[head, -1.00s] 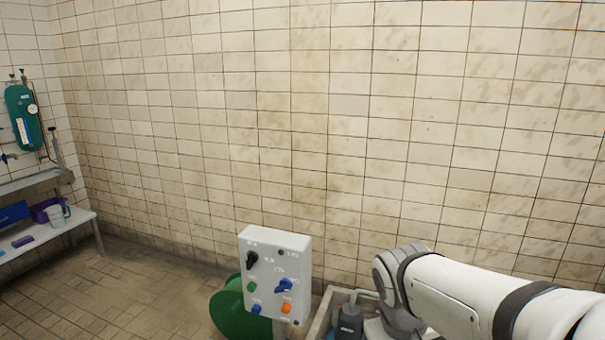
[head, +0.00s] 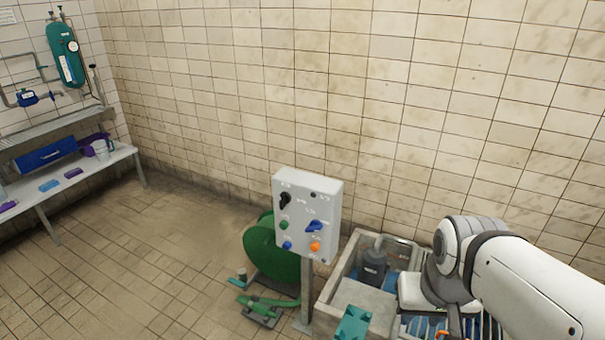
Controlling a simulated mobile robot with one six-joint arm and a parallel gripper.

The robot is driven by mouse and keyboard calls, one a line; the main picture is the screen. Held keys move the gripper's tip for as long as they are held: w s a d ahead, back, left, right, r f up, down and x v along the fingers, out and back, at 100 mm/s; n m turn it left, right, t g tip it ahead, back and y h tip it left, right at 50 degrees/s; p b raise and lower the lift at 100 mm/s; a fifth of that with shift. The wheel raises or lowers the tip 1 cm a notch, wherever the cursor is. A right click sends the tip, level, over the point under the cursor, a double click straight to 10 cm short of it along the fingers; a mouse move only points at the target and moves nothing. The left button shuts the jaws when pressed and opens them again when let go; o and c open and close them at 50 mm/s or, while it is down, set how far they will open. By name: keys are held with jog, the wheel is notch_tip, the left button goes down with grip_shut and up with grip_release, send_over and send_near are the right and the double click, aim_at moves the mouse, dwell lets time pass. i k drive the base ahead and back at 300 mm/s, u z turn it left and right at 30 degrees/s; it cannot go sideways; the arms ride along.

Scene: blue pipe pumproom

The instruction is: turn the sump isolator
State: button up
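A pale grey control panel (head: 306,212) stands upright on a post in front of the tiled wall. It bears a black rotary handle (head: 285,200) at upper left and a blue rotary handle (head: 314,226) at right. The labels are too small to read, so I cannot tell which handle is the sump isolator. My white arm reaches in from the right, clear of the panel.
A green reel (head: 270,250) stands behind the panel, with a green tool (head: 262,309) on the floor. A concrete basin (head: 352,262) holding a dark grey container (head: 374,266) lies to the right. A bench (head: 120,156) stands at left. The floor between is clear.

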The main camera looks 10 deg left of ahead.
aim_at(285, 198)
jog(key=u, duration=1.45)
jog(key=k, duration=0.7)
jog(key=z, duration=1.3)
jog(key=i, duration=1)
jog(key=z, duration=0.05)
